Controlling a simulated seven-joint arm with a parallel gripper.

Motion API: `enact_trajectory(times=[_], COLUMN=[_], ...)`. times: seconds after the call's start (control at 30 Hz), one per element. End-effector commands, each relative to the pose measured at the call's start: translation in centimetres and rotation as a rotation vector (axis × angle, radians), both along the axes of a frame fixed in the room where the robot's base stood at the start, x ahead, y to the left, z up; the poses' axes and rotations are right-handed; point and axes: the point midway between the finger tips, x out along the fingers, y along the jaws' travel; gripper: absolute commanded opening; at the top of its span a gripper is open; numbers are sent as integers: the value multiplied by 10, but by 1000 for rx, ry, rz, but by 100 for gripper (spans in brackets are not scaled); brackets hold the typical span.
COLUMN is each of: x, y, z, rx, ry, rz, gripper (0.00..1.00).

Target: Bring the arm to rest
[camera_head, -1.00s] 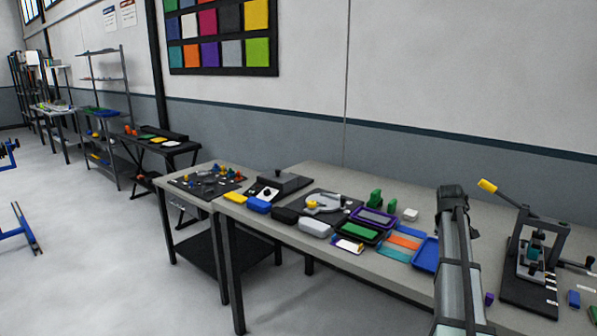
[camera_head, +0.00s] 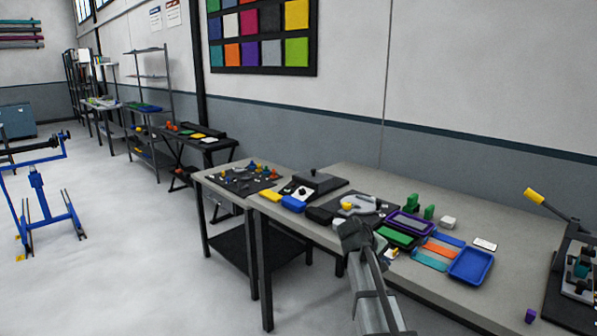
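My arm (camera_head: 372,300) rises from the bottom edge in front of the long workbench. Its dark end (camera_head: 358,235) overlaps the bench's front edge and hides part of the black clamp fixture and trays behind it. I cannot make out separate fingertips there, so the gripper's opening does not show. No held object can be seen at that end.
The grey workbench (camera_head: 470,221) carries a purple-rimmed tray (camera_head: 409,223), a blue tray (camera_head: 470,266), coloured strips, a white card (camera_head: 485,243) and a lever press (camera_head: 578,265) at right. A smaller table (camera_head: 215,178) adjoins at left. A blue stand (camera_head: 38,200) stands on open floor at far left.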

Motion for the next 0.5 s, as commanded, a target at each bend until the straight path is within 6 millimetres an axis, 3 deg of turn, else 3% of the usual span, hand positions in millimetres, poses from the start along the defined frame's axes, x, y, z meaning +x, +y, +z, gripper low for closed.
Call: enact_trajectory(times=[0.27, 0.5], x=[-28, -70], y=[15, 22], z=[-86, -178], rx=[60, 146], ry=[70, 159], rz=[-19, -58], gripper=[0, 0])
